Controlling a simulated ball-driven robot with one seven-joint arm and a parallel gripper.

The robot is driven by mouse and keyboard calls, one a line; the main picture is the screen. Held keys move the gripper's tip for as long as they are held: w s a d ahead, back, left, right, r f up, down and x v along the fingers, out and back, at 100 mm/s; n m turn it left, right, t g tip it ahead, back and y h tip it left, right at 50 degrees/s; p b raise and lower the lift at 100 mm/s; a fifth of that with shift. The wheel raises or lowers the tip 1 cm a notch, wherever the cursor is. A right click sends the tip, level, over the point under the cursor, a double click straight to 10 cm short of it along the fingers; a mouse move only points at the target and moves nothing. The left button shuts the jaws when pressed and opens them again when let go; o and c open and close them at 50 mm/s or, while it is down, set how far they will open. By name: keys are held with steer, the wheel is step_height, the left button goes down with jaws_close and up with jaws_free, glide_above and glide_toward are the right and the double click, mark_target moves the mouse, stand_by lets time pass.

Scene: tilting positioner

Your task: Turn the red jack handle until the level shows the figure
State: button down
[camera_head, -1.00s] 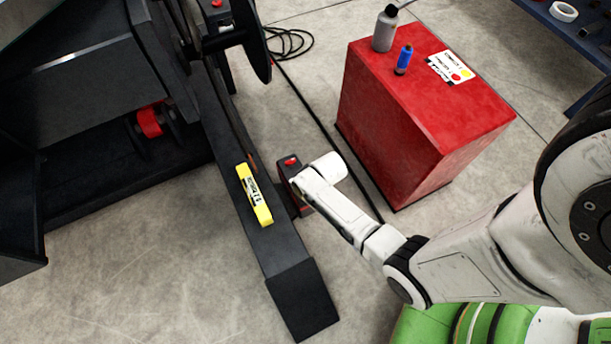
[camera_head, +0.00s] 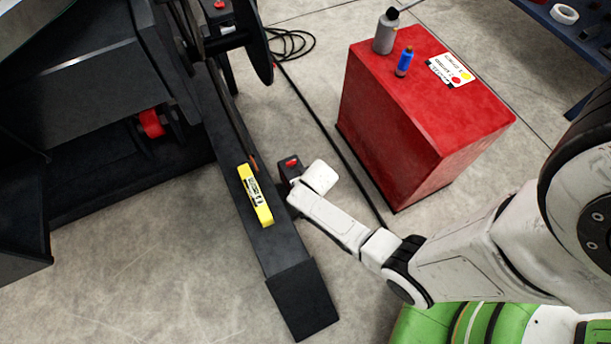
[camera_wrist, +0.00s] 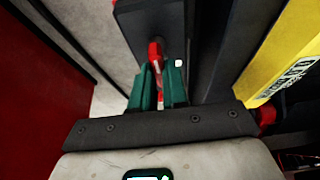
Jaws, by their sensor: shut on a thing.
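The red jack handle (camera_wrist: 155,55) shows in the wrist view between the green fingers of my gripper (camera_wrist: 158,88), which is shut on it. The handle stands at a dark block beside the black beam. In the head view a bit of red (camera_head: 291,162) shows on top of this dark block; my white wrist hides the fingers and most of the handle. The yellow level (camera_head: 255,195) lies along the top of the black beam (camera_head: 285,245), just left of my gripper. It also shows at the right of the wrist view (camera_wrist: 290,55). Its reading is too small to tell.
A red cabinet (camera_head: 400,130) with a grey bottle (camera_head: 386,30), a blue bottle (camera_head: 404,62) and a label stands right of my wrist. A dark cable runs along the floor between cabinet and beam. The black positioner (camera_head: 100,80) fills the left. Floor in front is clear.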

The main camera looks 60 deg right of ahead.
steer(key=c, duration=1.1)
jaws_free()
steer(key=shift+c, duration=0.2)
steer(key=p+v, duration=0.5)
steer(key=v, duration=0.5)
steer(key=shift+r+p, duration=0.3)
steer(key=shift+r, duration=0.1)
steer(key=shift+s+a, duration=0.1)
steer(key=s+a+r+n+g+y, duration=0.1)
steer(key=s+a+r+n, duration=0.3)
steer(key=r, duration=0.6)
steer(key=s+a+r+n+g+y, duration=0.1)
steer(key=s+a+r+n+g, duration=0.1)
steer(key=s+a+r, duration=0.6)
steer(key=w+d+r+p, duration=0.1)
steer(key=r+p, duration=1)
steer(key=w+d+r+p, duration=0.1)
steer(key=d+r+p, duration=0.1)
steer(key=r+p, duration=0.9)
steer(key=shift+w+r, duration=0.3)
steer(key=shift+r, duration=0.45)
